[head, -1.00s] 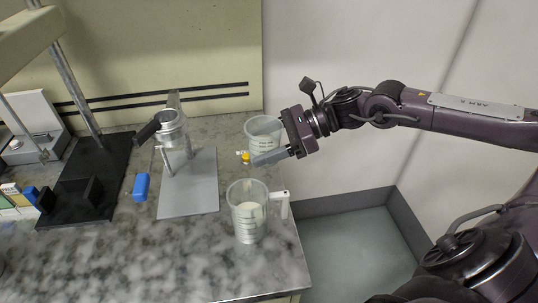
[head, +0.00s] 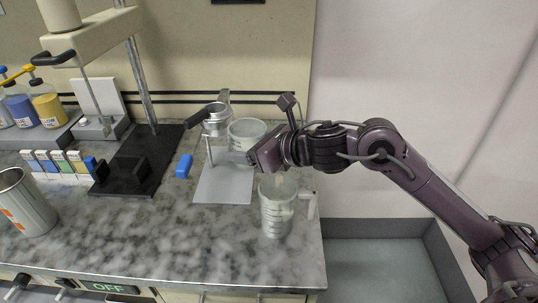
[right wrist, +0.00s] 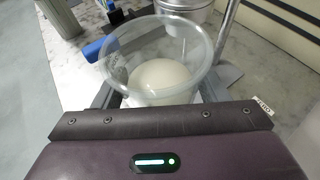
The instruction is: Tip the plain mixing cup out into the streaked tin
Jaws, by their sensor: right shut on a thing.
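The plain mixing cup (head: 247,131) is clear plastic and upright, at the back beside the metal stand in the head view. My right gripper (head: 238,158) is shut around its sides. In the right wrist view the cup (right wrist: 158,50) sits between the fingers, with a pale, creamy fill low inside. Its base is hidden, so its height above the bench cannot be told. The streaked tin (head: 26,207) is a silver, open-topped can with orange streaks, standing at the bench's left, well apart from the cup. My left gripper is not in view.
A clear handled jug (head: 276,208) stands at the bench's right front. A metal cup on a stand (head: 217,120) and a blue object (head: 184,166) lie left of my gripper. A black stand base (head: 140,165) and colour cards (head: 58,163) are farther left. The front middle is clear.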

